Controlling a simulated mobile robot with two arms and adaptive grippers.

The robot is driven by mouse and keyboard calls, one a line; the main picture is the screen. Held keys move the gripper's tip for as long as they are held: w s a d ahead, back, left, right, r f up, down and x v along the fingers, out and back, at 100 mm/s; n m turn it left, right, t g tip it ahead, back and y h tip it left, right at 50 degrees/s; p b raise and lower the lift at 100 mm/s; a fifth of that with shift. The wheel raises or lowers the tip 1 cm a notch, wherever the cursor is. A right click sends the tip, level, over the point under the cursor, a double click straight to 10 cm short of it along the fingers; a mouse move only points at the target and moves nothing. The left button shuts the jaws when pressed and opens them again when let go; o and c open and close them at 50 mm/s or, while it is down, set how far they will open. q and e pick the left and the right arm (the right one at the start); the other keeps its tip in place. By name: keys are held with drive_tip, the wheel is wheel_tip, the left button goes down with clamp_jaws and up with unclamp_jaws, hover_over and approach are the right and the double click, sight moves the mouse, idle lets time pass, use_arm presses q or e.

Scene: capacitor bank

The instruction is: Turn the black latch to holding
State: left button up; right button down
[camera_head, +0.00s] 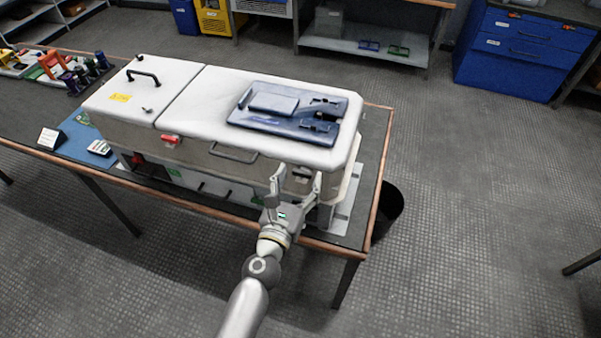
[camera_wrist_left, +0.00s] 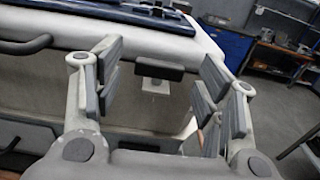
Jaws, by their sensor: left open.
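The black latch (camera_wrist_left: 160,70) is a short dark bar on a pale mount on the front side of the white capacitor bank cabinet (camera_head: 190,110). In the head view the latch (camera_head: 302,172) shows as a small dark patch near the cabinet's right end. My left gripper (camera_head: 297,182) is open at the cabinet's front right. In the left wrist view its fingers (camera_wrist_left: 160,62) stand wide apart, one on each side of the latch. The latch shows between them, with no visible contact. My right gripper is in neither view.
A dark blue tray-like panel (camera_head: 260,123) lies on the cabinet top. A grey handle (camera_head: 233,155) sticks out left of my gripper. The table's copper-coloured edge (camera_head: 330,247) runs below my arm. A black bin (camera_head: 389,207) stands at right. The floor beyond is clear.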

use_arm(q)
drive_tip(key=shift+w+d, duration=0.25)
drive_tip(key=shift+w, duration=0.4)
drive_tip(key=shift+c, duration=0.5)
drive_tip(key=c, duration=0.9)
drive_tip(key=shift+a+r+m+g+h+p, duration=0.15)
drive_tip(key=shift+m+g+h+p, duration=0.4)
drive_tip(key=shift+m+h, duration=0.6)
drive_tip(key=shift+c, duration=0.2)
drive_tip(key=h, duration=0.1)
drive_tip(key=m+g+h, duration=0.1)
drive_tip(key=shift+w+a+f+g+h+b, duration=0.15)
drive_tip(key=shift+f+g+h+b, duration=0.1)
drive_tip(key=shift+h+b, duration=0.1)
drive_tip(key=shift+r+m+g+h, duration=0.15)
drive_tip(key=shift+m+g+h, duration=0.45)
drive_tip(key=shift+m+h, duration=0.15)
drive_tip(key=o, duration=1)
drive_tip(key=shift+o, duration=0.2)
